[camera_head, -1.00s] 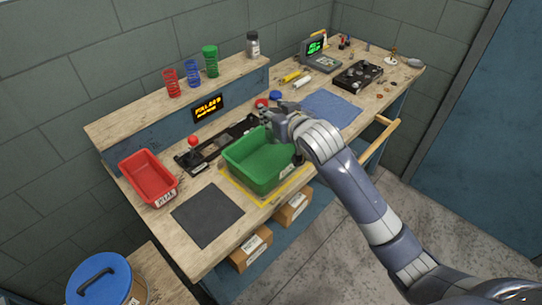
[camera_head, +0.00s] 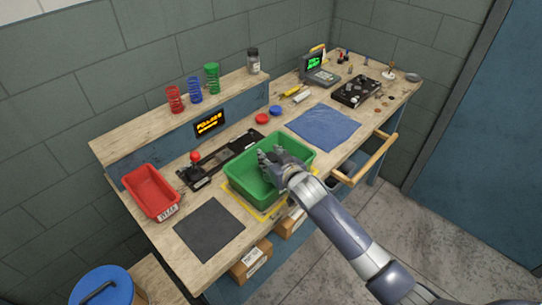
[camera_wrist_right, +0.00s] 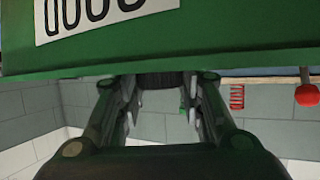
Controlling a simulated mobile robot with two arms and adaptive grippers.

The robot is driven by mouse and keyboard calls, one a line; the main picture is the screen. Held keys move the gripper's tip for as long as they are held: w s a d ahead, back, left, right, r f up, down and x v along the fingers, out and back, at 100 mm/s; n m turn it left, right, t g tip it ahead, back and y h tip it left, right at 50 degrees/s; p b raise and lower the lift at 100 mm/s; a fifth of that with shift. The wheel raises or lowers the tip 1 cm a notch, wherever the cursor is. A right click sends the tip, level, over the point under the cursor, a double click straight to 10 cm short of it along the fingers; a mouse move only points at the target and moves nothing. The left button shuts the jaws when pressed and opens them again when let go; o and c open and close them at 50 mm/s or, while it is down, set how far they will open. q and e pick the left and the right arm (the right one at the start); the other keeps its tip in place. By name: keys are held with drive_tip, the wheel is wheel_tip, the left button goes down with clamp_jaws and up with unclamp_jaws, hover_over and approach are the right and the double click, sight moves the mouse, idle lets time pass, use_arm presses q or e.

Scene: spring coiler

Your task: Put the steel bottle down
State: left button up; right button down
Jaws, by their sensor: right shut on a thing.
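My right gripper (camera_head: 270,163) is low over the green bin (camera_head: 243,189), its fingers reaching past the front wall into the bin. In the right wrist view, which is upside down, the fingers (camera_wrist_right: 165,88) are shut on a dark thing (camera_wrist_right: 163,78). Most of this held thing is hidden by the bin wall, and I cannot tell from its look whether it is the steel bottle. A grey bottle (camera_head: 253,62) with a dark cap stands upright on the back shelf. My left gripper is not in view.
The bin's labelled wall (camera_wrist_right: 220,35) is close to my right wrist camera. A red bin (camera_head: 148,190), a dark mat (camera_head: 209,229) and a blue cloth (camera_head: 323,127) lie on the bench. A red-knobbed lever (camera_head: 195,158) is behind. A wooden rail (camera_head: 368,160) juts out at the right.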

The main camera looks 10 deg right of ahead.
drive_tip(key=c, duration=1.1)
unclamp_jaws()
drive_tip(key=shift+s+r, duration=0.1)
drive_tip(key=b+v, duration=0.1)
drive_tip(key=v, duration=1.1)
